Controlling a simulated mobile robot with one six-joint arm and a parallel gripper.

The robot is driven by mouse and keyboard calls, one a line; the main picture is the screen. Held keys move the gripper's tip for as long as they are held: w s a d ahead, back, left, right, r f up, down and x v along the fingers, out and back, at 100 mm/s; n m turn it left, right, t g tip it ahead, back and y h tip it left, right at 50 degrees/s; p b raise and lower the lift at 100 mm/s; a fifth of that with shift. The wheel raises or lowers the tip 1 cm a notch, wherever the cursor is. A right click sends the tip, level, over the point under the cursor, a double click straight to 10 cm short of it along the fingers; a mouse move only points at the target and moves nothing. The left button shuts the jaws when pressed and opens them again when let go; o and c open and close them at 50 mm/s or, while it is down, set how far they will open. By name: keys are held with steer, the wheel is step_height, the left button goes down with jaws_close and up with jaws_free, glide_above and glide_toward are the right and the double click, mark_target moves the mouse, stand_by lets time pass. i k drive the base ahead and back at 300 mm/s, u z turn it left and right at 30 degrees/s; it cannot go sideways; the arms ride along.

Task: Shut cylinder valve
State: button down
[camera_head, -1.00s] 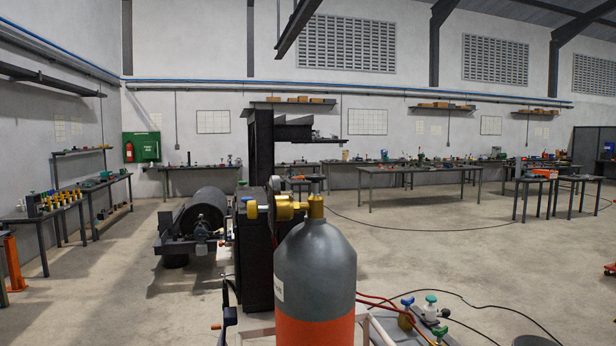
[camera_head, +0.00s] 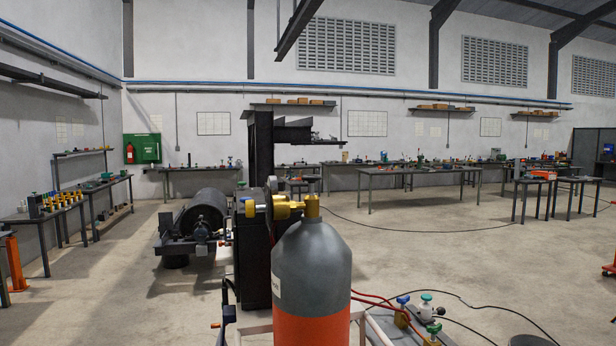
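A gas cylinder (camera_head: 312,268) stands upright close in front of me, with a grey shoulder and an orange lower body. Its brass valve (camera_head: 312,206) sits on top, with a dark flat handwheel (camera_head: 311,181) above it. Whether the valve is open or shut cannot be told. My gripper is not in view.
A dark machine (camera_head: 257,240) stands close behind the cylinder, with a black roller (camera_head: 206,211) to its left. Red hoses (camera_head: 375,300) and small valve fittings (camera_head: 402,312) lie at lower right. Workbenches line the walls. The floor to the right is mostly clear.

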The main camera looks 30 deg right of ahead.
mark_target(311, 179)
steer(key=u, duration=0.15)
steer(key=k, duration=1.05)
steer(key=z, duration=0.5)
steer(key=i, duration=1)
steer(key=z, duration=0.05)
